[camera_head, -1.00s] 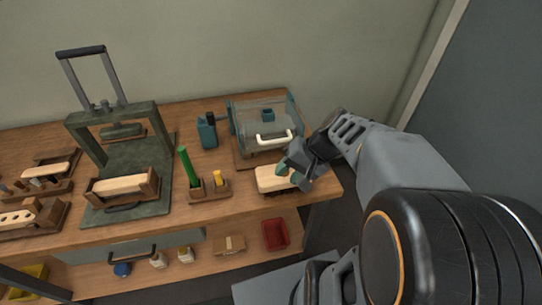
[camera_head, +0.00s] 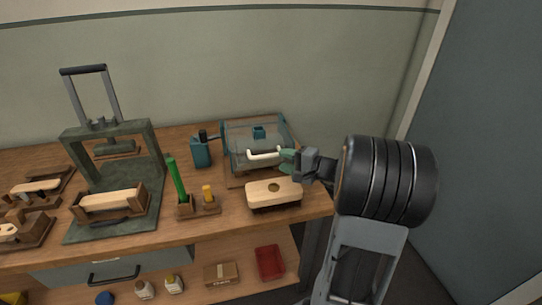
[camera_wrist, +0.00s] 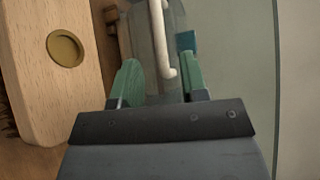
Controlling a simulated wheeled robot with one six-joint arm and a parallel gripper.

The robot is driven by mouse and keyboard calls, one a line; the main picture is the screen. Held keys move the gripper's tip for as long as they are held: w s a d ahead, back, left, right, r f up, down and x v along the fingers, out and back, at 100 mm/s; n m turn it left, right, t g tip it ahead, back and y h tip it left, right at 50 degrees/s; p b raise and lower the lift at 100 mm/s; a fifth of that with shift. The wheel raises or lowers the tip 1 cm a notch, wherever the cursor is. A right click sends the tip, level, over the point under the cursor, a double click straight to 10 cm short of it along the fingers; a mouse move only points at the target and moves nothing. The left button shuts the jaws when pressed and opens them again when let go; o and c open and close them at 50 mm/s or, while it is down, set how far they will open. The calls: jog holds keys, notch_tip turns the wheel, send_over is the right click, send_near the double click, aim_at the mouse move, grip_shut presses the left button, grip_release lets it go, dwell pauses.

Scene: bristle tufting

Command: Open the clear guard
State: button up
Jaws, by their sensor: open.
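The clear guard (camera_head: 245,137) is a see-through box cover with a white bar handle (camera_head: 265,154) across its front. It sits over a teal machine at the back right of the bench and looks closed. My gripper (camera_head: 290,160) is at the right end of the handle. In the wrist view the green fingers of my gripper (camera_wrist: 160,80) are apart, and the white handle (camera_wrist: 161,45) shows ahead between them. I cannot tell whether either finger touches it. The guard's lower part is partly hidden by the handle and gripper.
A wooden brush block (camera_head: 273,191) with a round inset lies in front of the guard, close beside my gripper. A teal bottle-like unit (camera_head: 201,152) stands left. A green press (camera_head: 112,165) and a holder with a green rod (camera_head: 176,180) stand further left.

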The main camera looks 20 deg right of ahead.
aim_at(268, 155)
jog(key=x, duration=0.6)
jog(key=shift+w+a+f, duration=0.1)
jog(key=shift+w+a, duration=0.15)
jog(key=shift+c, duration=0.4)
grip_shut()
